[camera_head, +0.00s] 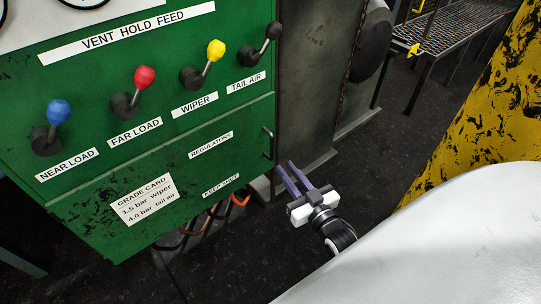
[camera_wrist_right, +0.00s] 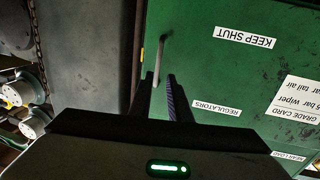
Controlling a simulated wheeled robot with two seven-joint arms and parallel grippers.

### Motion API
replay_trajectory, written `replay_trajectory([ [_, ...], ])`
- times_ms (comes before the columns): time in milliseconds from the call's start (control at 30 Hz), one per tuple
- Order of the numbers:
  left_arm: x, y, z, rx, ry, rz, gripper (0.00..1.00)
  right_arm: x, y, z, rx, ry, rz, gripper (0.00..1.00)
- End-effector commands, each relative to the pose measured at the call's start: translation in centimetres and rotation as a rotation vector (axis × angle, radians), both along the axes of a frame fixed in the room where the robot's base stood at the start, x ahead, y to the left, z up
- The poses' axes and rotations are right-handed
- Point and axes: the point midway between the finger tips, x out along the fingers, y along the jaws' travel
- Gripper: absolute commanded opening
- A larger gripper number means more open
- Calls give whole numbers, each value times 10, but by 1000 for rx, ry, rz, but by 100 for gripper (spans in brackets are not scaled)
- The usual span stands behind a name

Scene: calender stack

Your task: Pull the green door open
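The green door (camera_head: 215,168) is the lower front panel of a green cabinet, with "REGULATORS", "KEEP SHUT" and a white grade card on it. It looks closed. Its thin bar handle (camera_head: 269,143) is near the right edge. My right gripper (camera_head: 285,165) has its two purple fingers apart and empty, pointing at the handle from just below and right of it. In the right wrist view, the handle (camera_wrist_right: 160,58) lines up with the gap between the fingertips (camera_wrist_right: 160,75), in front of the door (camera_wrist_right: 215,75). I cannot tell whether they touch. My left gripper is not in view.
Blue (camera_head: 58,112), red (camera_head: 145,77), yellow (camera_head: 215,50) and black (camera_head: 273,30) knobbed levers stick out above the door. A grey machine side (camera_head: 318,75) stands right of the cabinet. A scuffed yellow panel (camera_head: 480,110) is farther right. Dark floor (camera_head: 385,160) lies open between.

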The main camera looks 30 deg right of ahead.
Motion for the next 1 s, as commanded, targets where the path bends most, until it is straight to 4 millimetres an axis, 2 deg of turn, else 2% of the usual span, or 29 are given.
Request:
replay_trajectory([
  [167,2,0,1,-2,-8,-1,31,21,-7,4,-2,-28,-9,17],
  [400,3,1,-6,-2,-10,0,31,65,-12,3,-3,-24,-9,17],
  [600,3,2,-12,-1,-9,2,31,93,-15,2,-3,-22,-8,17],
  [800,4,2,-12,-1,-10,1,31,103,-16,3,-2,-20,-7,17],
  [1000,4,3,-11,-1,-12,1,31,103,-16,3,-2,-20,-7,17],
])
